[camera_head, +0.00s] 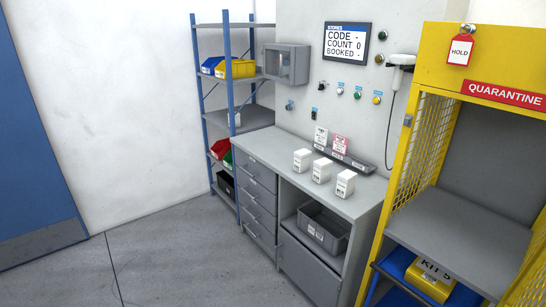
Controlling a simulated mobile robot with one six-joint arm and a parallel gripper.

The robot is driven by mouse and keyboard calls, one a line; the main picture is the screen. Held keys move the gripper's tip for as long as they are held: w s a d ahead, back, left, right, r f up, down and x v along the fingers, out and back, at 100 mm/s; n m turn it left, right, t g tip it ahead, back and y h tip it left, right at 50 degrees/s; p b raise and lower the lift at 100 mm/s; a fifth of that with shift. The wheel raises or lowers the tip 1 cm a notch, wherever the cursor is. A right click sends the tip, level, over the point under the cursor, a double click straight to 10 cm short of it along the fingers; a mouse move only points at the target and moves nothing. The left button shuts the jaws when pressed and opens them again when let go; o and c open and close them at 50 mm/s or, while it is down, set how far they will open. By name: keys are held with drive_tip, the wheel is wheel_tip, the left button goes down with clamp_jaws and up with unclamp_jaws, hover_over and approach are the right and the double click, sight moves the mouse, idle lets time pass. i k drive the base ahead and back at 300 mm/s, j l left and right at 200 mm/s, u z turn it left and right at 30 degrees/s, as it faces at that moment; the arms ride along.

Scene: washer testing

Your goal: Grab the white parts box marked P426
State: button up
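Three small white boxes stand upright in a slanting row on the grey counter (262,147): a left box (302,160), a middle box (321,170) and a right box (345,184). Each has dark print on its front, too small to read, so I cannot tell which is marked P426. My gripper is not in view.
A grey tray with cards (345,158) lies behind the boxes. A grey bin (323,228) sits in the open bay below. The yellow quarantine cage (435,55) stands at the right. The blue rack (226,75) holds coloured bins. The floor in front is clear.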

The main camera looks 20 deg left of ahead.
sight(302, 158)
drive_tip(key=i+j+u, duration=0.1)
drive_tip(key=i+j, duration=2.45)
drive_tip(key=i, duration=0.25)
